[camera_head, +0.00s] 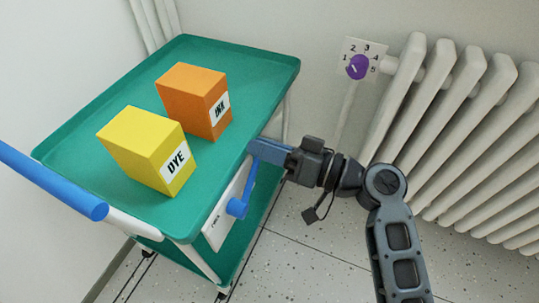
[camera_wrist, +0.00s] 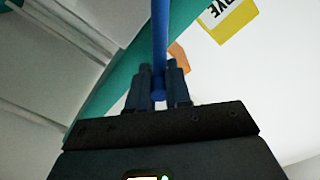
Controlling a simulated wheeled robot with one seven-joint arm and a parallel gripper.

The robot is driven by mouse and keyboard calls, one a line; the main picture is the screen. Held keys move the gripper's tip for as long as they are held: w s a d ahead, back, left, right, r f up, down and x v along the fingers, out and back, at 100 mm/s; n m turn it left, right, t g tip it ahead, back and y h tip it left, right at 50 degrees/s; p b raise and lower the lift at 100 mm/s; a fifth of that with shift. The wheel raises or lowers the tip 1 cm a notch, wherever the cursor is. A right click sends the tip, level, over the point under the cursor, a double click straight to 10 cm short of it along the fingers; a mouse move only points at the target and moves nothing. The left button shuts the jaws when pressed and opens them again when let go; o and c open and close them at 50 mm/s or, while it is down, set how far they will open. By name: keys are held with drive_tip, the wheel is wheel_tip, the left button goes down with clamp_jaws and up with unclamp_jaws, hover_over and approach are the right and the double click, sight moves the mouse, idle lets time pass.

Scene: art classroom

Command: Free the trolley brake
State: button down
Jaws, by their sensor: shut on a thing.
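The trolley (camera_head: 95,88) is green with two shelves and stands at the left of the head view. On its near side is a white plate (camera_head: 219,226) with small lettering. A blue brake lever (camera_head: 237,208) is mounted on this plate and slants up to the right from its round pivot. My gripper (camera_head: 256,148) is shut on the upper end of the lever, just beside the tray rim. In the wrist view the blue lever (camera_wrist: 159,40) runs between the two fingers (camera_wrist: 159,85). The fingers partly hide the lever's end.
A yellow DYE box (camera_head: 144,150) and an orange INK box (camera_head: 195,100) stand on the top tray. A blue push handle (camera_head: 50,180) juts out left. A white radiator (camera_head: 460,130) with a purple dial (camera_head: 357,67) lines the right wall. Bare floor shows below.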

drive_tip(key=s+a+r+n+b, duration=0.3)
drive_tip(key=s+r+n+b, duration=0.1)
drive_tip(key=s, duration=0.5)
drive_tip(key=shift+n+b, duration=0.35)
drive_tip(key=shift+n, duration=0.45)
drive_tip(key=shift+a+r, duration=0.1)
drive_tip(key=shift+a, duration=0.05)
drive_tip(key=c, duration=1.1)
unclamp_jaws()
drive_tip(key=shift+o, duration=0.2)
drive_tip(key=p+v, duration=0.1)
drive_tip(key=v, duration=0.6)
drive_tip(key=shift+d, duration=0.4)
drive_tip(key=shift+s, duration=0.1)
